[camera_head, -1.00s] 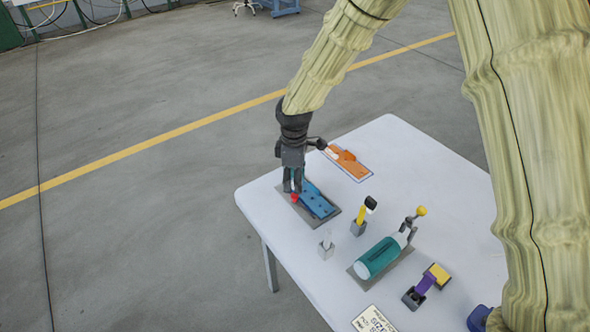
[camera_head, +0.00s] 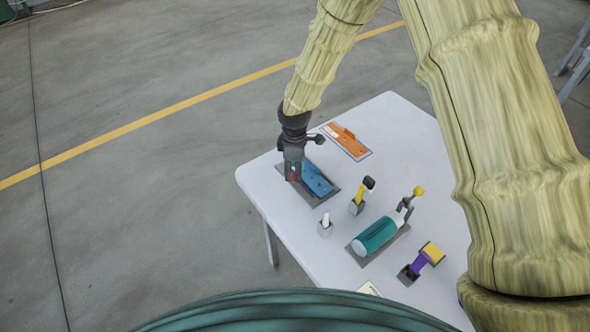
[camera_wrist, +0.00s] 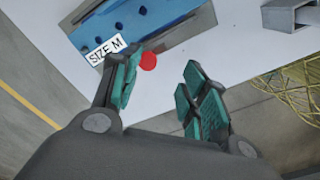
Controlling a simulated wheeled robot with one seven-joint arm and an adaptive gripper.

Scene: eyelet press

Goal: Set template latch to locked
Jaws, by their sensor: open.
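The blue template plate marked SIZE M (camera_wrist: 106,49) lies on a grey base at the table's far left corner; the blue plate (camera_head: 317,181) is partly behind my gripper in the head view. A red round knob (camera_wrist: 148,61), apparently the latch's, shows at the plate's edge in the wrist view. My gripper (camera_wrist: 162,68) is open, and the knob appears between its fingertips, closer to the left one. In the head view my gripper (camera_head: 292,178) points down over the plate's left end. I cannot tell whether the fingers touch the knob, or the latch's setting.
An orange plate (camera_head: 350,143) lies behind. A yellow-handled lever with a black tip (camera_head: 361,195), a small white lever (camera_head: 326,222), a teal cylinder (camera_head: 376,235) and a purple-and-yellow lever (camera_head: 421,262) stand nearer on the white table (camera_head: 275,206).

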